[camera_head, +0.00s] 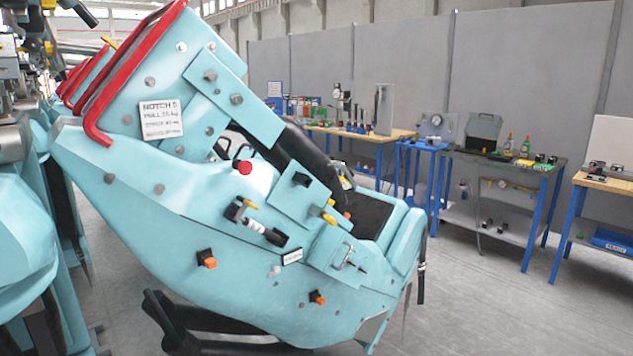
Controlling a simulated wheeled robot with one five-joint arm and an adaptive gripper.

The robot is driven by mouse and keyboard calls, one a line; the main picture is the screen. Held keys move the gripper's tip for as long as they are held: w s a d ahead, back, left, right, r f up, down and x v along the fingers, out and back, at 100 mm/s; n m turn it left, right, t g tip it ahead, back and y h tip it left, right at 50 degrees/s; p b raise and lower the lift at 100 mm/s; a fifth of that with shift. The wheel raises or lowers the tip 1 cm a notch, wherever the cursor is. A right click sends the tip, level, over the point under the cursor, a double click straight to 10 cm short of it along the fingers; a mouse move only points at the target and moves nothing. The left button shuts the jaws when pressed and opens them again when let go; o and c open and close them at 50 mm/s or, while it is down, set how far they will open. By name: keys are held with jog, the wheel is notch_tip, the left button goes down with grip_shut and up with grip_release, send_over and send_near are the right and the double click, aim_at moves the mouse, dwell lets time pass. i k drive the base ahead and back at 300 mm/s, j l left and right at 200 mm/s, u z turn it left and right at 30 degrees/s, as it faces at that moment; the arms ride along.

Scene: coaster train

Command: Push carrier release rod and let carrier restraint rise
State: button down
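The teal coaster carrier (190,225) fills the left and middle of the view, tilted down to the right. A panel with red tubular bars (140,50) slopes at its upper left, and a white label (161,119) on it begins "NOTCH 5". A red round knob (244,167) sits on the shell. Lower right is a silver and black rod-like fitting (258,228) with a yellow tip nearby. I cannot tell for certain which part is the release rod. A black padded piece (300,150) runs down toward the dark seat (372,213). My gripper is not seen.
More teal carriers (25,215) and metal machinery crowd the left edge. Workbenches with blue legs (500,165) and tools stand along the grey wall panels at the back right. The grey floor (490,310) at lower right is clear.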

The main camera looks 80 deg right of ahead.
aim_at(245, 167)
jog(key=z, duration=2.8)
jog(key=k+j, duration=0.1)
jog(key=j, duration=0.75)
